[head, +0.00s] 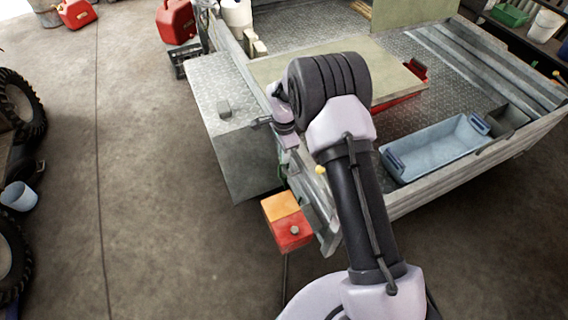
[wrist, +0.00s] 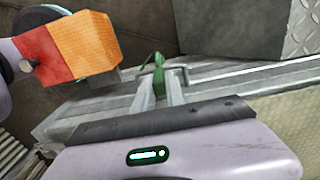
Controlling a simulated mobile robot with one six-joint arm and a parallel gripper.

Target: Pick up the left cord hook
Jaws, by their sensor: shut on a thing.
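A small green cord hook (wrist: 158,77) shows in the wrist view at the trailer's metal side rail (wrist: 232,76). My gripper (wrist: 160,84) is shut on it, with one pale finger on each side and the green part showing between and beyond the fingertips. In the head view my gripper (head: 290,146) is at the trailer's near left side, partly hidden by my arm. Only a trace of green shows below it there. Whether the hook is still touching the rail cannot be told.
An orange and red trailer lamp (head: 287,221) sticks out just below the gripper; it also shows in the wrist view (wrist: 85,45). A blue tray (head: 435,150) lies on the trailer bed. A grey metal box (head: 225,85) stands beside the rail.

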